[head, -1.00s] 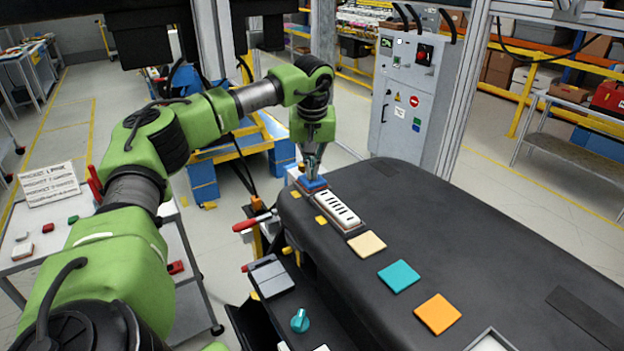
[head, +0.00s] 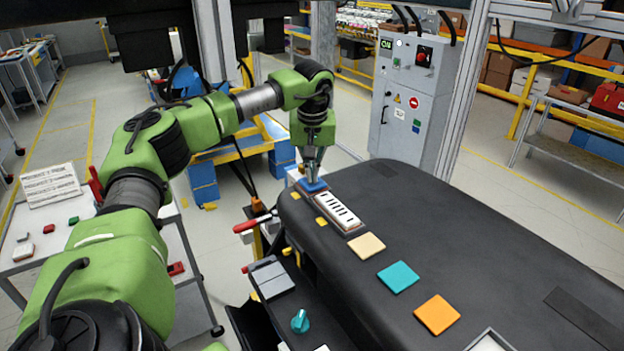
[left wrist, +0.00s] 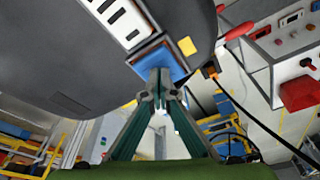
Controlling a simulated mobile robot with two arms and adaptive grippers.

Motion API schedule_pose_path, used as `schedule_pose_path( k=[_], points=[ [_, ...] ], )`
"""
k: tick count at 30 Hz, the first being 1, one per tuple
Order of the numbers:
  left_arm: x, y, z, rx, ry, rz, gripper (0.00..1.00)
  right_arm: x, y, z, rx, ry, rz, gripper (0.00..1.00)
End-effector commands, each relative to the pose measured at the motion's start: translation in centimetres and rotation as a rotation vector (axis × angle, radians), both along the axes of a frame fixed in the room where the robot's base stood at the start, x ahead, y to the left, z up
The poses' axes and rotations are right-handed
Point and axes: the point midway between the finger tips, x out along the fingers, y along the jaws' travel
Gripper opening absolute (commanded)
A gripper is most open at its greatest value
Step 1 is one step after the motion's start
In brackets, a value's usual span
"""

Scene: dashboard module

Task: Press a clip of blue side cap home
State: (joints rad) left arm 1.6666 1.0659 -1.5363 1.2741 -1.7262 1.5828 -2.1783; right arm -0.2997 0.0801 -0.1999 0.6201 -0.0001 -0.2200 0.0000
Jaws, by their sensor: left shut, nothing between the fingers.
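The blue side cap (head: 312,186) sits at the far left end of the dark dashboard module (head: 470,240), just beyond the white slotted vent panel (head: 339,211). It also shows in the left wrist view (left wrist: 158,58). My left gripper (head: 314,180) is shut and empty, pointing down, with its fingertips at the cap's face. In the left wrist view the fingertips (left wrist: 160,76) meet at the cap's edge and seem to touch it. The cap's clips are hidden. My right gripper is not in view.
Cream (head: 367,245), teal (head: 398,276) and orange (head: 437,314) squares lie along the module's top. A red-handled clamp (head: 252,224) stands beside its left edge. A side table (head: 40,255) with small red, green and white parts is at left.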

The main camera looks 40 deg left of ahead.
Motion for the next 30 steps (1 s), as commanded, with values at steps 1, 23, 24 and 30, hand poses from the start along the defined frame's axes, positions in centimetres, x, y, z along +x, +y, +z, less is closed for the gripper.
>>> schedule_pose_path(
  k=[1, 23, 24, 30],
  points=[
    [-0.18, 0.03, -0.42, 0.001, 0.009, 0.000, 0.00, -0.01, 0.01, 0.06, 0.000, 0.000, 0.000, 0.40],
    [-0.15, 0.05, -0.48, 0.001, 0.008, 0.000, 0.00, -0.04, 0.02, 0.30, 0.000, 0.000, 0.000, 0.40],
    [-0.15, 0.05, -0.49, 0.001, 0.008, 0.001, 0.00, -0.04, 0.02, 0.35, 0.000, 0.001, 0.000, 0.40],
    [-0.13, 0.04, -0.57, 0.001, 0.006, 0.001, 0.00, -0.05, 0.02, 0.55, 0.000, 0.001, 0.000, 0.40]
  ],
)
